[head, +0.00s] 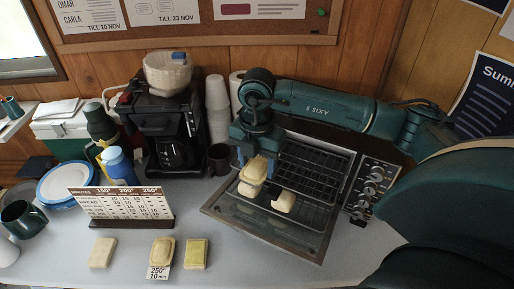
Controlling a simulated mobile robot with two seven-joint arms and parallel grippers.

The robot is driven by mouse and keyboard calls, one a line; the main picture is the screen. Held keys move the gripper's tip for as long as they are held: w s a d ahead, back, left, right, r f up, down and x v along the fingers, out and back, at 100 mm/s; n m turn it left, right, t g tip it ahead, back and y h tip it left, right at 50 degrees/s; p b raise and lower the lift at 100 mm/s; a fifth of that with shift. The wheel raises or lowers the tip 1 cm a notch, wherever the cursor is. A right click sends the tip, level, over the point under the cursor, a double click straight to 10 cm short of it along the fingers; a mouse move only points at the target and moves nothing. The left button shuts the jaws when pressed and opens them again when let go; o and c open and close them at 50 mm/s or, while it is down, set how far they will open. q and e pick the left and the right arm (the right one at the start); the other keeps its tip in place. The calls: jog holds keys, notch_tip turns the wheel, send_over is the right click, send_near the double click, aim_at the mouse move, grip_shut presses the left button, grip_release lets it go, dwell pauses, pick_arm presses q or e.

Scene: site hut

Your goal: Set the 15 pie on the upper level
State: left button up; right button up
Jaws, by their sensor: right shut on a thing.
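My right gripper (254,162) is shut on a pale golden pie (254,171), held over the front of the open oven (318,219). No number can be read on the pie. Another pale piece (247,189) shows just below it, partly hidden, and a third (284,202) lies to the right beside a small dark patch. I cannot tell whether these two rest on a rack or on the lowered glass door. Wire racks (312,165) show inside the oven; which level is upper is hard to tell. My left gripper is not in view.
On the table, a pie (162,250) sits behind a card reading 250°, 10 min, between two pale blocks (102,252) (196,254). A temperature chart (122,203) stands behind them. A coffee machine (165,125), cups (217,110) and a dark mug (219,159) crowd the oven's left.

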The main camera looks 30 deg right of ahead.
jog(key=w+d, duration=0.1)
jog(key=w, duration=0.1)
jog(key=w+d, duration=0.1)
jog(key=w, duration=0.1)
jog(key=w+d+p, duration=0.1)
jog(key=w+d, duration=0.1)
jog(key=shift+w, duration=0.25)
jog(key=shift+f+p, duration=0.55)
jog(key=shift+f, duration=1.25)
jog(key=shift+f, duration=0.1)
jog(key=o, duration=1)
jog(key=shift+o, duration=0.2)
notch_tip(320, 180, up, 12)
jog(key=b, duration=0.1)
